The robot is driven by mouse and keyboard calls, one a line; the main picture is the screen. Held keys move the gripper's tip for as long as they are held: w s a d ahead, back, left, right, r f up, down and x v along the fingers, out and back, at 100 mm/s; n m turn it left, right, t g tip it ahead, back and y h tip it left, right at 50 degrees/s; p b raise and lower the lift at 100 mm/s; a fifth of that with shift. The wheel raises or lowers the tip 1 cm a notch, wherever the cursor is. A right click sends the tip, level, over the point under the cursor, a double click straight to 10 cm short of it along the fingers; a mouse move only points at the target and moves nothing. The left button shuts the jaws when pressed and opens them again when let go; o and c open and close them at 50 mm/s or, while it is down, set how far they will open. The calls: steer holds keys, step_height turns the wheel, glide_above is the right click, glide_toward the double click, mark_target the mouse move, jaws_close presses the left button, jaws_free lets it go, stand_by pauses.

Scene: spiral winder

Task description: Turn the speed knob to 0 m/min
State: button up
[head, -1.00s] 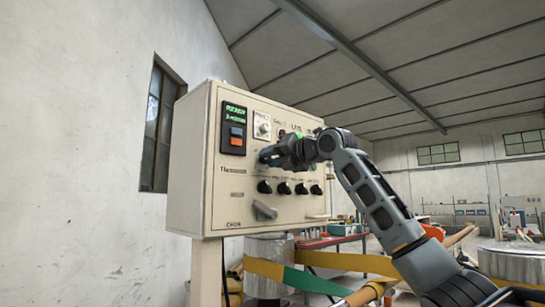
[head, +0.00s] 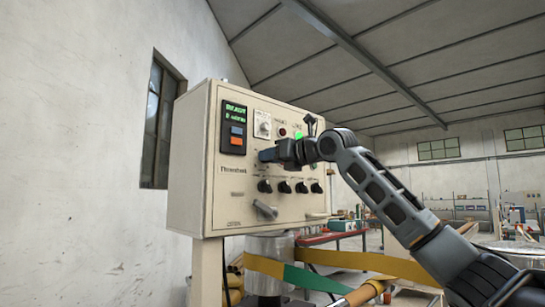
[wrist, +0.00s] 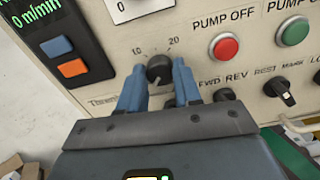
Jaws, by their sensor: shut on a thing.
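The speed knob (wrist: 159,69) is a small round black knob on the cream control panel, with 10 and 20 printed around it in the wrist view. My gripper (wrist: 159,82) has its two blue fingers shut on the knob, one on each side. The display (wrist: 35,10) reads 0 m/min in green. In the head view my gripper (head: 266,155) is against the panel front and hides the knob. The display (head: 235,111) shows green text there too. The knob's pointer direction is hard to tell.
A red PUMP OFF button (wrist: 224,46) and a green button (wrist: 294,31) sit right of the knob. Blue and orange buttons (head: 237,135) lie to its left. Several black selector knobs (head: 284,187) and a grey handle (head: 265,209) sit below.

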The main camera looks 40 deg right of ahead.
steer(key=shift+w+f, duration=0.1)
steer(key=shift+f, duration=0.2)
steer(key=o, duration=1)
steer(key=shift+r, duration=0.2)
steer(key=shift+o, duration=0.2)
steer(key=s+b, duration=0.2)
steer(key=s, duration=0.6)
steer(key=shift+d, duration=0.15)
